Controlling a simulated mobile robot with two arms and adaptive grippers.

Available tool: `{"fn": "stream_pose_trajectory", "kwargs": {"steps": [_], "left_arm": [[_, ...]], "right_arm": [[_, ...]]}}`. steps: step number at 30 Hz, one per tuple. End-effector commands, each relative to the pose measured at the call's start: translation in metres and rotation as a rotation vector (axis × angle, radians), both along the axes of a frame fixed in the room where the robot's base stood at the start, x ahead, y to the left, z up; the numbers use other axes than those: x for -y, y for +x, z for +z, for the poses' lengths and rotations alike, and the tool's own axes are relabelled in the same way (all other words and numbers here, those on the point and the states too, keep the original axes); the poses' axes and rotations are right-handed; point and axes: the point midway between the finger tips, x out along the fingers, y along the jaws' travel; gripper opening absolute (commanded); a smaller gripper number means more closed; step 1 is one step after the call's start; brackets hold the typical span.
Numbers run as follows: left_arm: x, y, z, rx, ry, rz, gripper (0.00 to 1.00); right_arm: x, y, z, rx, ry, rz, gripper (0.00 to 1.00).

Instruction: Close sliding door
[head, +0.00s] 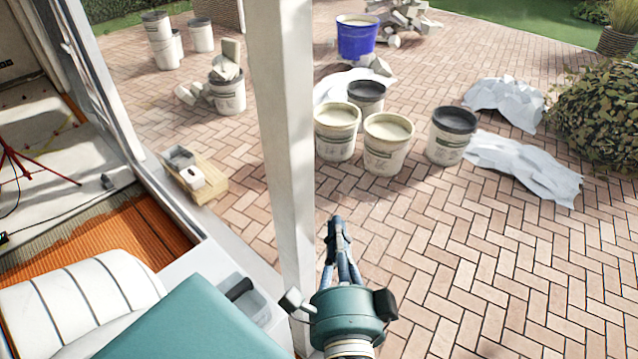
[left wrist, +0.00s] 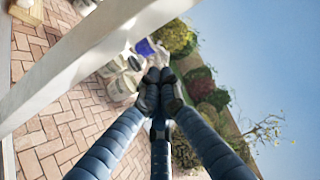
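A white upright post (head: 283,130), which looks like the edge frame of the sliding door, runs from the top of the head view down beside my left gripper. It also crosses the upper left of the left wrist view (left wrist: 75,55). I cannot tell how the door panel joins it. My left gripper (head: 338,225) is just right of the post, over the brick paving, with its blue fingers drawn together. In the left wrist view its fingertips (left wrist: 160,77) meet with nothing seen between them. Contact with the post is not clear. My right gripper is not in view.
A door opening with a white sill (head: 222,245) lies at left, with an orange ribbed floor (head: 120,235) inside. A wooden box (head: 203,178) stands by the sill. Several buckets (head: 386,145) and white sheets (head: 525,170) stand farther out. Paving at lower right is clear.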

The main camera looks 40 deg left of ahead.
Motion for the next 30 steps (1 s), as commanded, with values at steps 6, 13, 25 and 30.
{"fn": "stream_pose_trajectory", "kwargs": {"steps": [6,13,25,30], "left_arm": [[-0.026,0.031,0.002,0.003,0.005,0.000,0.00],[-0.057,0.069,0.002,0.003,0.005,-0.002,0.00],[-0.098,0.074,-0.001,-0.001,0.002,-0.003,0.00],[-0.099,0.075,-0.001,-0.001,0.000,-0.003,0.00]], "right_arm": [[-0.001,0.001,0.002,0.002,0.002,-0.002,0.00],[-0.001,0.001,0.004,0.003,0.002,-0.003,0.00],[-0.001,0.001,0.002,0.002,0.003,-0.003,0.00],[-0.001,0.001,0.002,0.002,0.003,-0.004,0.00]]}}
